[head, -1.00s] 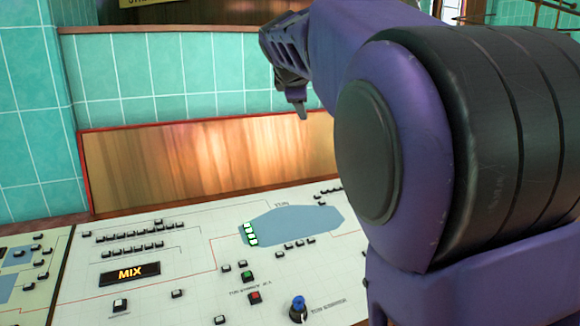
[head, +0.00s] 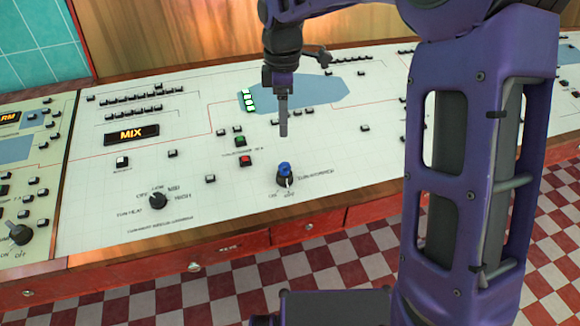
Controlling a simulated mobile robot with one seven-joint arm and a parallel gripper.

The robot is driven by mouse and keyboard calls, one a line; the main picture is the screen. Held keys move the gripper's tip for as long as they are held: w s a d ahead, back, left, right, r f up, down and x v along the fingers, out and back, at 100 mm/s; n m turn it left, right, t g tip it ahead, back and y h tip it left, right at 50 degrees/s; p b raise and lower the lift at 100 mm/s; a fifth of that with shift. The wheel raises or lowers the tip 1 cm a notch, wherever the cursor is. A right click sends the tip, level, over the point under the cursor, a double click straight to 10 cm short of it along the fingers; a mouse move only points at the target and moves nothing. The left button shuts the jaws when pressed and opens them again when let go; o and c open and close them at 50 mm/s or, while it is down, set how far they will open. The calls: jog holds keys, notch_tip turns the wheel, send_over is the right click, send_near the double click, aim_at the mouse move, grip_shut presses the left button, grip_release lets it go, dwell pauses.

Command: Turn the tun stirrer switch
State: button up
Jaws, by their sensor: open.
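The tun stirrer switch (head: 285,175) is a knob with a blue top and dark base near the front edge of the control panel, in the head view. Its printed label is to its right, with on and off marks below it; its white pointer is on the lower right side, close to the off mark. My gripper (head: 283,130) points down above the switch, apart from it. I see the fingers nearly edge-on, one in line with the other. Nothing shows between them.
The white control panel (head: 85,210) carries many small black buttons, a lit MIX display (head: 131,133), green and red buttons, and a black tun heat knob (head: 158,200) to the left. Red drawers (head: 308,227) lie below the panel's front edge. The checkered floor is at the lower right.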

aim_at(284, 163)
notch_tip(284, 163, down, 16)
jog(key=shift+f+b, duration=0.25)
jog(key=shift+b, duration=0.75)
jog(key=shift+c, duration=0.4)
grip_shut()
